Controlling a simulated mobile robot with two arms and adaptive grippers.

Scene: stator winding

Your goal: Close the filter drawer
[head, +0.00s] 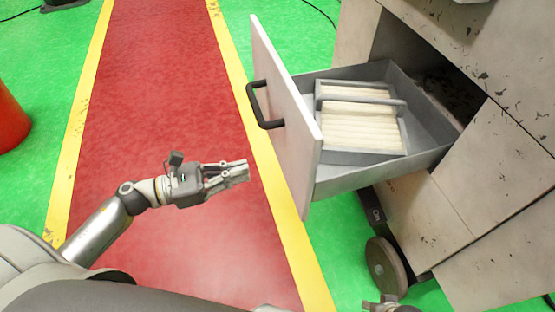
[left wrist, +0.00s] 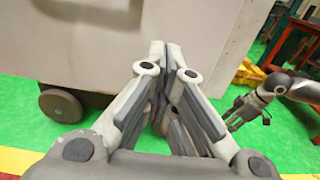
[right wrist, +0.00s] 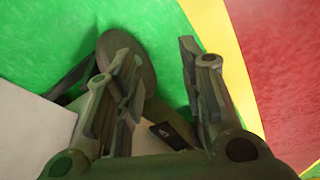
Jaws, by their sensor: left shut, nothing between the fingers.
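The filter drawer (head: 433,128) is pulled out of the cabinet. Its pale front panel (head: 285,85) has a dark handle (head: 258,105) on the outer face. A grey-framed filter with pleated cream material (head: 360,125) lies inside the drawer. My left gripper (head: 246,171) is shut and empty, in front of the panel and below the handle, apart from it in the head view. In the left wrist view its fingertips (left wrist: 166,46) point at a pale surface. My right gripper (right wrist: 155,55) is open and empty, low near the cabinet's wheel; only a bit shows in the head view (head: 388,304).
The worn cabinet (head: 490,160) stands on the right, with a caster wheel (head: 385,267) below. A red lane (head: 160,80) with yellow borders crosses the green floor. A red-orange object (head: 10,120) stands at the left edge.

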